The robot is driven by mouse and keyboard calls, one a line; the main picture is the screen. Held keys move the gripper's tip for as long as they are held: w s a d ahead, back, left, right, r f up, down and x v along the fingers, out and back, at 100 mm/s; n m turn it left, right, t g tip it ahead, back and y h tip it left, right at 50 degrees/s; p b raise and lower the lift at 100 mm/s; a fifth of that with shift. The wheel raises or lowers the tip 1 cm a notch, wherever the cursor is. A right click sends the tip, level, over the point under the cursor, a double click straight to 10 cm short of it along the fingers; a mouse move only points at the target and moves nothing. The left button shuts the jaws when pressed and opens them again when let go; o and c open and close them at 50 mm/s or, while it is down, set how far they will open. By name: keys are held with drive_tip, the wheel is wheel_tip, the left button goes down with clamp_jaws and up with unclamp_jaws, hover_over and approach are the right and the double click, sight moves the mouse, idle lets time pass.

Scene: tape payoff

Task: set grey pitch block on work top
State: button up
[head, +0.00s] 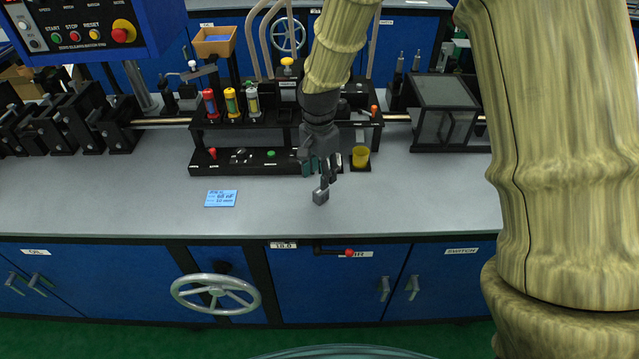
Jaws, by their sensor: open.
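The grey pitch block (320,196) is a small grey piece at the front middle of the grey work top (420,205). My gripper (326,182) points down just above and behind it, with its fingertips close to the block's upper end. The jaws are open. I cannot tell whether a fingertip still touches the block. The block seems to rest on the work top, but its underside is too small to judge.
Behind is a black rack (240,160) with coloured handles. A blue card (221,198) lies to the left. A handwheel (215,294) and a red-knobbed lever (348,253) are on the cabinet front.

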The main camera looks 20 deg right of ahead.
sight(319, 192)
drive_tip(key=shift+r+b, duration=0.5)
drive_tip(key=shift+r, duration=2.25)
